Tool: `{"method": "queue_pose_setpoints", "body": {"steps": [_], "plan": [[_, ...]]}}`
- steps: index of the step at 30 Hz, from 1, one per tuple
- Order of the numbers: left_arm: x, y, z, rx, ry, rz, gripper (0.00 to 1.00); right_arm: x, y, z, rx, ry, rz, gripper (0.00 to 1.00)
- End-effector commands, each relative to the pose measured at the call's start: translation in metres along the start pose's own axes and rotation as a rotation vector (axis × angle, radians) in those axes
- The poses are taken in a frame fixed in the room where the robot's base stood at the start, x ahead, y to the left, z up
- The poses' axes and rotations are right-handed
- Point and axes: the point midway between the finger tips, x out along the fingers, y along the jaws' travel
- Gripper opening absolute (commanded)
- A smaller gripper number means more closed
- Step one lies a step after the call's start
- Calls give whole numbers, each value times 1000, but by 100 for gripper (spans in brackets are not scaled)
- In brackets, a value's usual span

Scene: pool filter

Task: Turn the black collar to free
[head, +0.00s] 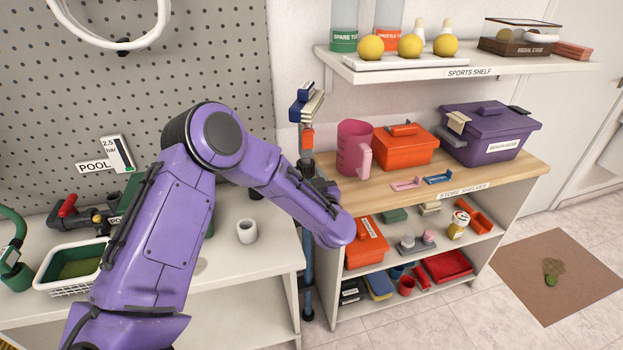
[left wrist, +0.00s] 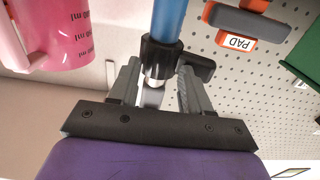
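The black collar (left wrist: 162,56) sits around a blue pole (left wrist: 168,20) in the left wrist view. A black lever (left wrist: 200,66) sticks out to its right, and a silver tube (left wrist: 155,82) shows below it. My left gripper (left wrist: 158,76) has one grey finger on each side of the collar and tube. Whether the fingers press on the collar cannot be told. In the head view the lower pole (head: 307,268) stands upright in front of the shelf unit's left side. My left forearm and wrist hide the gripper there. My right gripper is out of view.
A pink jug (head: 353,148) stands close by on the wooden shelf top (head: 408,200), and also shows in the left wrist view (left wrist: 70,30). An orange and grey part labelled PAD (left wrist: 240,25) is near the collar. A white cup (head: 247,231) stands on the left bench.

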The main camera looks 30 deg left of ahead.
Motion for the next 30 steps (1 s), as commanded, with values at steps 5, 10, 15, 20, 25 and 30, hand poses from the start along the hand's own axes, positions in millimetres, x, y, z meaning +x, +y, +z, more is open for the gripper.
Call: {"method": "queue_pose_setpoints", "body": {"steps": [5,10,15,20,25,30], "plan": [[0,0,1,1,-2,2,47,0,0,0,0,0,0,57],[-12,2,2,2,-3,5,47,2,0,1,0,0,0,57],[-51,2,2,3,-1,9,47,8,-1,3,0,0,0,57],[-86,1,2,2,0,6,47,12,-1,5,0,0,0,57],[-104,0,1,0,-1,3,47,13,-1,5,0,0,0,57],[-106,-1,0,0,-1,1,47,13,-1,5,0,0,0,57]]}}
